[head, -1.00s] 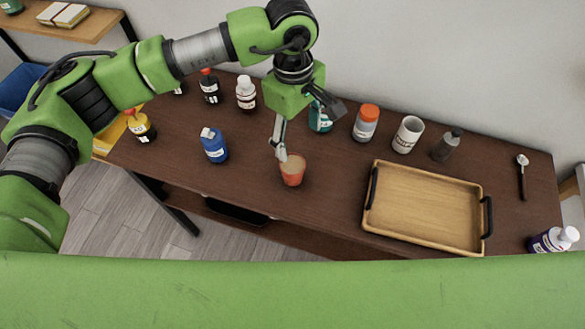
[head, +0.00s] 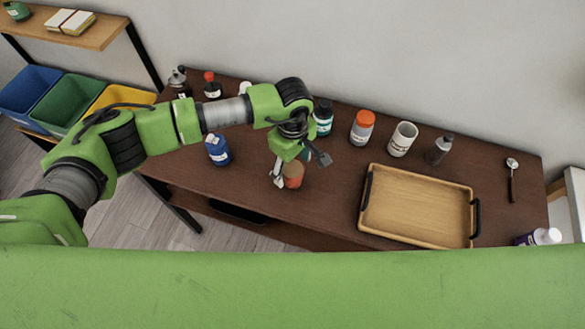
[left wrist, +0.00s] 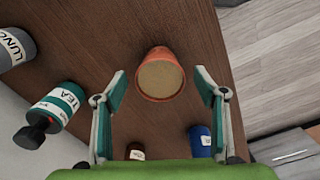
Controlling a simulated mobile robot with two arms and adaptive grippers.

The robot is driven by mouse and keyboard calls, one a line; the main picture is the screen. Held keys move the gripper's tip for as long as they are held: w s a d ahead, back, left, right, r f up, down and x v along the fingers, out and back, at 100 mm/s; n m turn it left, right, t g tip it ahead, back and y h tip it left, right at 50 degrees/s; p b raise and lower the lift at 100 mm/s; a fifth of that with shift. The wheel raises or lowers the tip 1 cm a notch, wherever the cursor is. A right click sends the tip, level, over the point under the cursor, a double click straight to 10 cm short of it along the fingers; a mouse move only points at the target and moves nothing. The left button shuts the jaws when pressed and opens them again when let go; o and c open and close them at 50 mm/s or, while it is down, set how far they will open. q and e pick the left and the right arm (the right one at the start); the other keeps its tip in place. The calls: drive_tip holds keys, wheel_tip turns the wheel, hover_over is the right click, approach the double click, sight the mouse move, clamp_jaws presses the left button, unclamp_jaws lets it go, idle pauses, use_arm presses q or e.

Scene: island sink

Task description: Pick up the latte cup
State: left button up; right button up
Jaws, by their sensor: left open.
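The latte cup (head: 293,177), orange-red with a tan top, stands upright near the front edge of the brown table. The left wrist view shows the cup (left wrist: 160,76) from above, between and just beyond the open fingertips. My left gripper (head: 298,168) is open and empty, pointing down over the cup and partly hiding it in the head view. In the left wrist view the two fingers of the left gripper (left wrist: 160,88) are spread wider than the cup, with gaps on both sides. My right gripper is not in view.
A blue bottle (head: 218,150) stands left of the cup. A wooden tray (head: 415,239) lies to the right.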

use_arm(q)
drive_tip(key=shift+f, duration=0.85)
drive_tip(key=c, duration=1.4)
drive_tip(key=shift+r, duration=0.1)
